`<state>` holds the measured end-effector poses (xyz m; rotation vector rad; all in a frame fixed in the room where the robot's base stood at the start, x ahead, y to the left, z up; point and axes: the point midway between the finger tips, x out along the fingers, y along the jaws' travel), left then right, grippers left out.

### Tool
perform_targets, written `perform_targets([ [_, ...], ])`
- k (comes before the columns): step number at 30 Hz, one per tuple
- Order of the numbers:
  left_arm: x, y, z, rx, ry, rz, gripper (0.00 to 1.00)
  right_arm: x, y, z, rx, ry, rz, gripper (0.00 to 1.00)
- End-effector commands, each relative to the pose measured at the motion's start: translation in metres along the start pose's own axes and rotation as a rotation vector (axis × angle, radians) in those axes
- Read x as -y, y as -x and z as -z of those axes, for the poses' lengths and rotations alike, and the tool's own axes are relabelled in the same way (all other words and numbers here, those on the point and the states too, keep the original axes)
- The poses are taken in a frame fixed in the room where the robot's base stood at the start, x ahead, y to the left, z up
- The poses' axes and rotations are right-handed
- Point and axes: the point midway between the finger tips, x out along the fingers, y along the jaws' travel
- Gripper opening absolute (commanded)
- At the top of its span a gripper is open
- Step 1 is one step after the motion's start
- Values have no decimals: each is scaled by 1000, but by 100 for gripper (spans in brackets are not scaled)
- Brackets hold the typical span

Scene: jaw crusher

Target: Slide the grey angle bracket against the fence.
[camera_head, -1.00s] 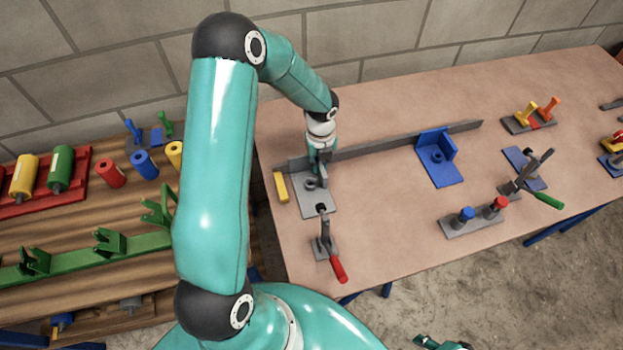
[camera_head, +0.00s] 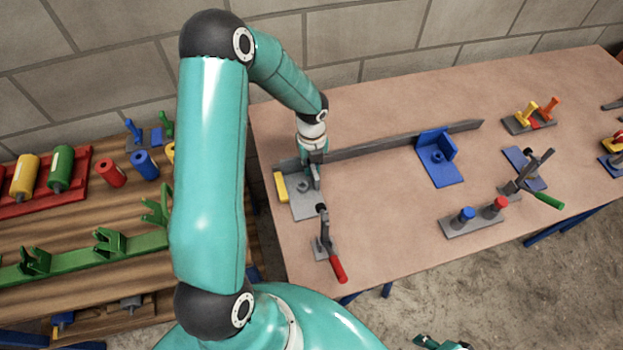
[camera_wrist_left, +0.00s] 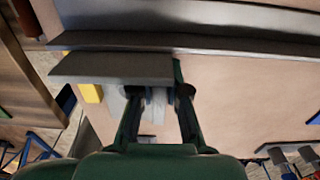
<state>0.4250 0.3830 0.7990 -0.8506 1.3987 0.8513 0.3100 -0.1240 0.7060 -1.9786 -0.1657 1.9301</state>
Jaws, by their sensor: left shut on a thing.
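The grey angle bracket (camera_head: 304,206) lies at the left end of the bench, its base plate beside the yellow block (camera_head: 281,187). The fence (camera_head: 390,143) is a long grey bar running along the back of the bench. My left gripper (camera_head: 312,178) is shut on the bracket and partly hides it. In the left wrist view the bracket's upright plate (camera_wrist_left: 110,67) lies near the fence (camera_wrist_left: 200,42); I cannot tell whether they touch. A teal and dark part of my right arm (camera_head: 440,343) shows at the bottom edge; its jaws are unclear.
A toggle clamp with a red handle (camera_head: 338,269) stands just in front of the bracket. A blue angle bracket (camera_head: 440,168) sits farther right by the fence. A grey block with blue and red knobs (camera_head: 473,224) and a green-handled clamp (camera_head: 547,200) stand at the right.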

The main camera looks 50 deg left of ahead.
Motion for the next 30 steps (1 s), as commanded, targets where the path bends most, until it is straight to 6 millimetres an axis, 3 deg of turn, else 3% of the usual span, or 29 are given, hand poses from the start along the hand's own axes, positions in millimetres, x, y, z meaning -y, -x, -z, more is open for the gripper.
perform_targets([
  [1, -1, 2, -5, 9, 2, 1, 0, 0, 0, 0, 0, 0, 0, 40],
  [2, -1, 2, -5, 9, 2, 1, 17, 0, 0, 0, 0, 0, 0, 40],
  [7, -1, 1, -3, 6, 1, 0, 43, 0, 0, 0, 0, 0, 0, 40],
  [17, 0, 2, -1, 2, -1, -1, 43, 1, 2, 0, 0, 0, 0, 40],
  [30, 0, 35, 0, 1, -2, -1, 43, 11, 29, 0, 0, 0, 0, 40],
])
